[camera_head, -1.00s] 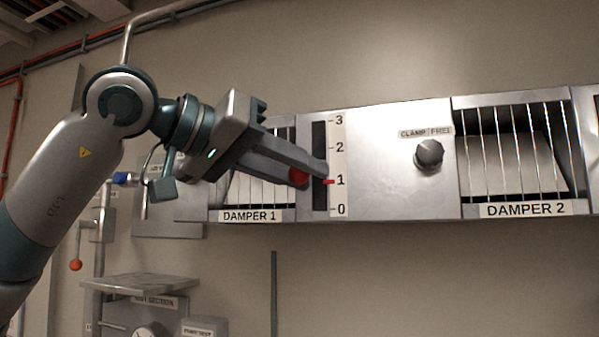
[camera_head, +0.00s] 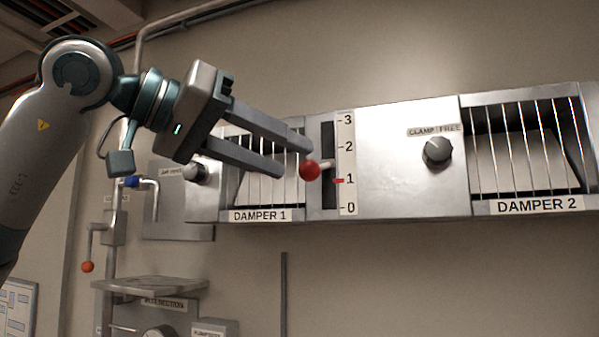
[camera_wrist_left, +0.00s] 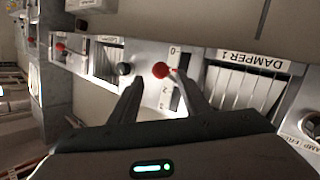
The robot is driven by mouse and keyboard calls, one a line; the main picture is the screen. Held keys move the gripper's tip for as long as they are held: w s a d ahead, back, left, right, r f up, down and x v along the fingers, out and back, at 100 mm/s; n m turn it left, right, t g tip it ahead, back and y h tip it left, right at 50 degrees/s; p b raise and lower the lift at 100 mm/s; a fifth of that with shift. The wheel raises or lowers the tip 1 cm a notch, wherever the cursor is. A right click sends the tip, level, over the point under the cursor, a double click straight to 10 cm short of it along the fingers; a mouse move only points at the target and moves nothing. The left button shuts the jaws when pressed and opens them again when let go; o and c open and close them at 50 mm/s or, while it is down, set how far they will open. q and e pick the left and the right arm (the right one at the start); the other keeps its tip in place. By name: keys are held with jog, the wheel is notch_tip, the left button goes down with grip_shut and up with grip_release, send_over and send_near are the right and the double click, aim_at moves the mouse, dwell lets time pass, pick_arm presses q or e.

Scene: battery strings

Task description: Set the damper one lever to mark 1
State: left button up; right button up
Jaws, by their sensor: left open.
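The damper one lever has a red ball knob (camera_head: 310,170) on a short pale stem, coming out of a dark slot (camera_head: 329,197). Beside the slot is a white 0 to 3 scale (camera_head: 348,163) with a red mark (camera_head: 338,181) at 1. In the head view the knob appears slightly above the 1 line, below 2. My left gripper (camera_head: 294,158) is open, its fingertips just left of the knob, apart from it. In the left wrist view, the knob (camera_wrist_left: 161,69) appears between the open fingertips (camera_wrist_left: 158,77). My right gripper is not in view.
A DAMPER 1 grille (camera_head: 262,190) lies behind my fingers. Right of the scale are a dark clamp knob (camera_head: 437,151) and the DAMPER 2 grille (camera_head: 525,150). A small shelf (camera_head: 150,284) and a lever with an orange ball (camera_head: 88,267) are lower left.

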pick_arm(q)
jog(key=b+v, duration=0.2)
jog(key=v, duration=1)
jog(key=shift+b, duration=0.35)
